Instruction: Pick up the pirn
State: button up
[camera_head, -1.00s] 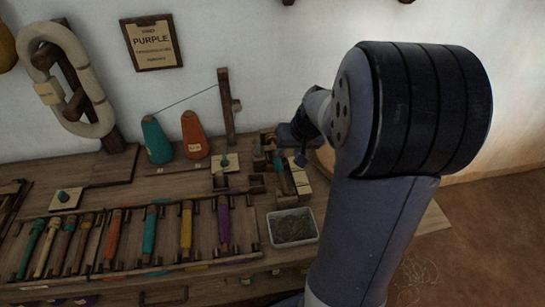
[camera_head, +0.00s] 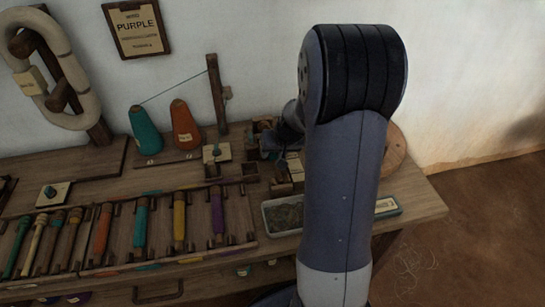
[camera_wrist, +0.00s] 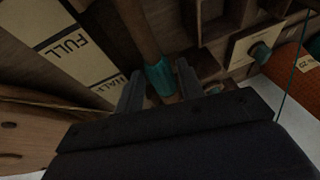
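A brown wooden pirn with a band of teal yarn (camera_wrist: 159,75) shows at the top middle of the wrist view, its bare shaft running up out of the picture. My gripper (camera_wrist: 158,86) has its two grey fingers apart, one on each side of the teal band. I see no clear grip on it, and the gaps beside it are very narrow. In the head view my gripper end is largely hidden behind my arm, by the small wooden boxes at the back of the bench. The pirn cannot be made out there.
A rack of coloured pirns (camera_head: 179,222) lies along the bench front. A grey tray (camera_head: 268,231) stands right of it. Teal (camera_head: 145,130) and orange (camera_head: 185,124) yarn cones stand at the back beside a wooden post (camera_head: 216,94). A "FULL" label (camera_wrist: 77,47) lies left of my fingers.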

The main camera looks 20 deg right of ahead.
jog(key=shift+c, duration=0.4)
jog(key=c, duration=0.7)
